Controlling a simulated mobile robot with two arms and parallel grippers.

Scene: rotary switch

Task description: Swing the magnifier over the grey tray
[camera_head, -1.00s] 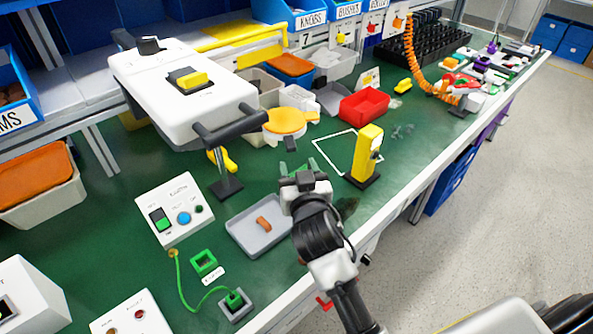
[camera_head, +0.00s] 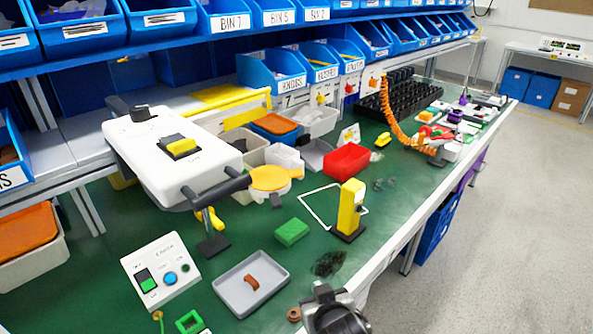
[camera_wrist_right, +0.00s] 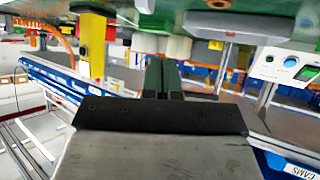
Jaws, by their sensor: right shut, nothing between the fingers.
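The magnifier has a round orange-yellow head (camera_head: 270,179) on a dark arm (camera_head: 215,190), above a black post and base. The head is behind and right of the post, over the area near the white bins. The grey tray (camera_head: 232,296) lies in front on the green bench, with a small brown piece (camera_head: 251,283) in it. The head is apart from the tray, farther back. My right gripper (camera_head: 322,290) is right of the tray near the bench's front edge, away from the magnifier. Its fingers (camera_wrist_right: 162,78) are shut and empty in the wrist view. My left gripper is out of view.
A green block (camera_head: 292,232) lies between the magnifier and my right gripper. A yellow upright device (camera_head: 350,208) stands to the right. A white switch box (camera_head: 160,271) is left of the tray. A large white machine (camera_head: 175,160) stands behind the post.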

